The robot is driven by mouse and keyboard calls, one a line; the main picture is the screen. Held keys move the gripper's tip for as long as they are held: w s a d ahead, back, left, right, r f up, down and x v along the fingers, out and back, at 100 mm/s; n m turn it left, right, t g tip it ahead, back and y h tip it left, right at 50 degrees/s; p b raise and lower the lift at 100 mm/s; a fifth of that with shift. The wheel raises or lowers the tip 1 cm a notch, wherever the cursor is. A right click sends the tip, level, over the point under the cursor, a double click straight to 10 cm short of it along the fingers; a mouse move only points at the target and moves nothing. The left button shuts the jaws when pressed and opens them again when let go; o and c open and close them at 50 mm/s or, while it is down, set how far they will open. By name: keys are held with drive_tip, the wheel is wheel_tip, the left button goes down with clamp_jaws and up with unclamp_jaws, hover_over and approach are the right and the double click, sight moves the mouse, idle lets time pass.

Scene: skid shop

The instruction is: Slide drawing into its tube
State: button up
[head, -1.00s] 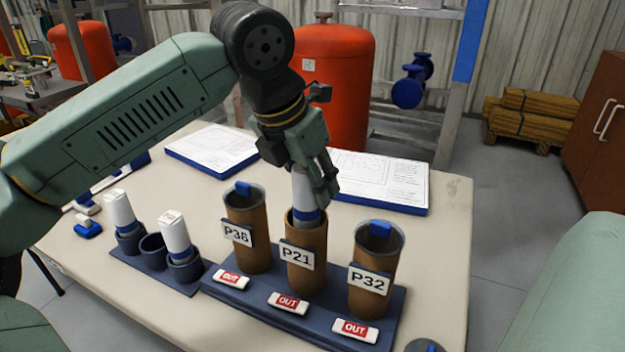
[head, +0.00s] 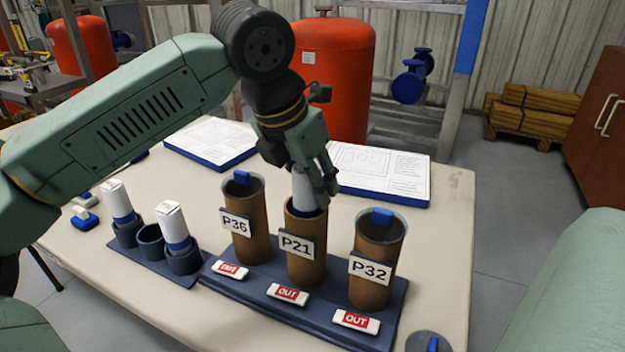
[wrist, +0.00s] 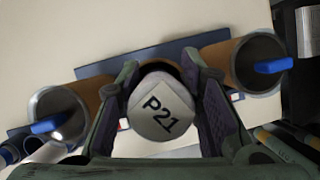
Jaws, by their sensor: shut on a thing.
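My gripper (head: 328,178) is shut on a rolled white drawing (head: 304,187), whose end reads P21 in the wrist view (wrist: 161,106). The drawing is upright with its lower part inside the brown tube labelled P21 (head: 306,265). Its blue band is mostly below the tube's rim. The tubes P36 (head: 249,245) and P32 (head: 370,290) stand on either side, each with a blue piece at its mouth. They also show in the wrist view to the right (wrist: 228,66) and left (wrist: 90,98). A sign reading OUT (head: 288,293) lies before tube P21.
Two other rolled drawings (head: 117,200) (head: 172,224) stand in a dark holder (head: 150,262) at left, with an empty cup (head: 150,241) between them. Two drawing boards (head: 212,140) (head: 385,174) lie behind the tubes.

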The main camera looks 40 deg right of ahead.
drive_tip(key=shift+f, duration=0.25)
idle(0.3)
drive_tip(key=o, duration=1.3)
drive_tip(key=o, duration=0.4)
drive_tip(key=shift+r, duration=0.1)
drive_tip(key=shift+r+p, duration=2.4)
drive_tip(key=shift+r, duration=1.1)
